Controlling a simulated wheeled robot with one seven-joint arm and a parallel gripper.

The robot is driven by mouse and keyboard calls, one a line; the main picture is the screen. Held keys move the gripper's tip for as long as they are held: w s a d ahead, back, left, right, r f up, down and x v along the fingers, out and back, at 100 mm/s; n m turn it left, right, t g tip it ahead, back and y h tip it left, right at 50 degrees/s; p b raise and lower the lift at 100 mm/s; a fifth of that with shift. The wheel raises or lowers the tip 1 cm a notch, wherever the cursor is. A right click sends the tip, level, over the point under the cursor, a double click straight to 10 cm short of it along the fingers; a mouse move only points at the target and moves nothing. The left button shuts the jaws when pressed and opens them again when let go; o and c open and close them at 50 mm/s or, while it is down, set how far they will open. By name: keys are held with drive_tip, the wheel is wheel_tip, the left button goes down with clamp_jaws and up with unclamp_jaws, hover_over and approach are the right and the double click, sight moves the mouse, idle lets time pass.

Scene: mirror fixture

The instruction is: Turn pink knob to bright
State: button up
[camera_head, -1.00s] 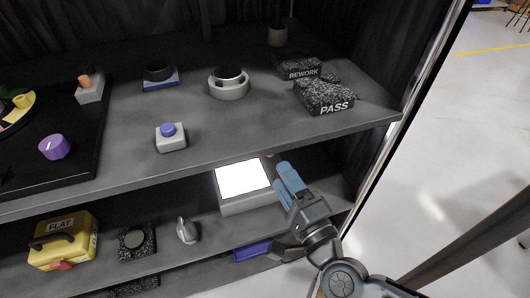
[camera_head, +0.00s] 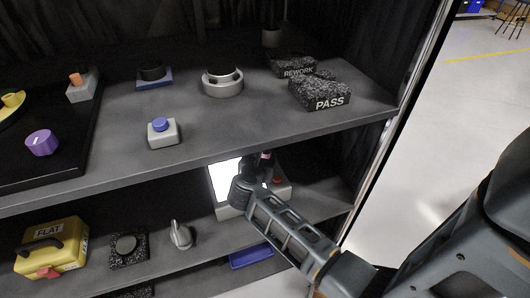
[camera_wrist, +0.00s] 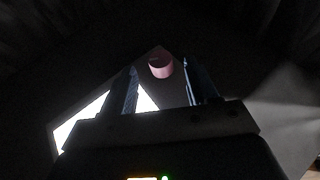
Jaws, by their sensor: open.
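The pink knob (camera_wrist: 160,66) shows in the wrist view as a short pink cylinder in dim light. In the head view only a small pink patch (camera_head: 265,155) shows above my gripper, on the lit box on the lower shelf. My gripper (camera_wrist: 160,76) is open, with one finger on each side of the knob in the wrist view. I cannot tell whether either finger touches it. In the head view my wrist and gripper (camera_head: 250,183) cover much of the box. The knob's pointer or marking is not visible.
The white lit panel (camera_head: 226,180) is on the box, left of my gripper, with a red button (camera_head: 278,181) to the right. The upper shelf (camera_head: 220,125) overhangs close above. A grey knob (camera_head: 180,236) and a blue tray (camera_head: 251,257) are nearby.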

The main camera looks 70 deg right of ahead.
sight(266, 152)
drive_tip(key=shift+b+x, duration=0.3)
drive_tip(key=shift+x, duration=2.35)
drive_tip(key=shift+c, duration=0.3)
drive_tip(key=shift+r, duration=0.1)
drive_tip(key=c, duration=0.9)
